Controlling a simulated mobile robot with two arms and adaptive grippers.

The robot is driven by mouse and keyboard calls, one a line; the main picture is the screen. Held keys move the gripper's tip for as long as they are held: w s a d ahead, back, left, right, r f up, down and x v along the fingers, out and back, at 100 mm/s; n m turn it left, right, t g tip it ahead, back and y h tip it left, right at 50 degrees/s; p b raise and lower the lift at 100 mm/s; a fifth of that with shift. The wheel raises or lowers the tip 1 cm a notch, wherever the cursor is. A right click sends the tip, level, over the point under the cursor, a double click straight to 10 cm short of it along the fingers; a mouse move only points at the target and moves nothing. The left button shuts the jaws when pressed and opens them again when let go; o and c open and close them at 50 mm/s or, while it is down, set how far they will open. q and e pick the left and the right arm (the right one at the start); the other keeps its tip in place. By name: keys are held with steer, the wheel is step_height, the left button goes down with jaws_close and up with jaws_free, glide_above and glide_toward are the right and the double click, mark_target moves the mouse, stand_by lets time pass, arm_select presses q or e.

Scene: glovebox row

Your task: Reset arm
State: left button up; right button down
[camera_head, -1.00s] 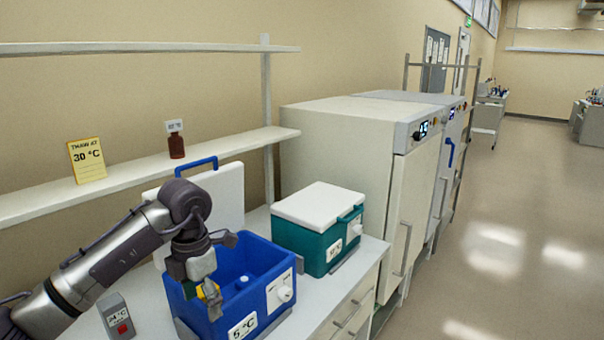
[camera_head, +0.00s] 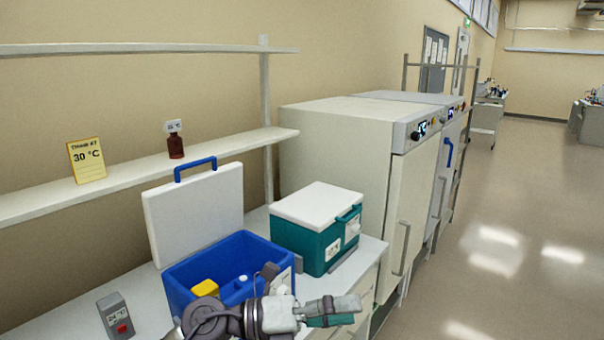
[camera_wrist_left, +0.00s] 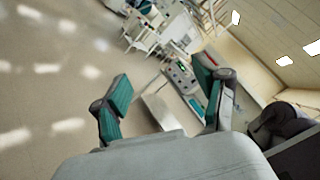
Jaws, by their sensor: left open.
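My left gripper (camera_head: 338,310) is in front of the blue open box at the bottom of the head view, pointing right. In the left wrist view its two teal-padded fingers (camera_wrist_left: 165,105) stand wide apart with nothing between them. My left arm partly hides the front of the blue box (camera_head: 180,290). Inside that box I see a yellow object (camera_head: 205,288) and a small blue-white item (camera_head: 243,279). My right gripper does not show.
The box's white lid (camera_head: 195,215) stands upright behind it. A closed teal box (camera_head: 320,235) with a white lid stands to the right, beside white cabinets (camera_head: 350,150). A grey device (camera_head: 116,315) sits at left. A shelf (camera_head: 120,178) holds a brown bottle (camera_head: 176,146) and a yellow sign (camera_head: 87,160). The right-hand floor is clear.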

arm_select(q)
steer(key=w+a+r+n+t+y, duration=0.1)
steer(key=w+a+n+t+y, duration=0.1)
steer(key=a+n+t, duration=0.55)
steer(key=w+a+r+n+t+y, duration=0.2)
steer(key=a+n+t+y, duration=0.1)
steer(key=n+t, duration=0.85)
steer(key=s+a+f+n+g+y, duration=0.2)
steer(key=a+f+n+g+y, duration=0.1)
steer(key=a+f+n+y, duration=1.1)
steer(key=s+a+f+n+g, duration=0.2)
steer(key=s+f+n+g, duration=0.4)
steer(key=s+f, duration=0.5)
steer(key=s+f+g, duration=0.4)
steer(key=s, duration=0.3)
steer(key=s+f+g, duration=0.4)
steer(key=s, duration=0.3)
step_height(320, 180, down, 24)
steer(key=g, duration=0.1)
steer(key=s+a+f, duration=0.1)
steer(key=s+f, duration=0.7)
steer(key=f, duration=0.1)
steer(key=s+a+f+g, duration=0.1)
steer(key=s+a+f, duration=0.1)
steer(key=s+f, duration=0.7)
steer(key=shift+s+a, duration=0.25)
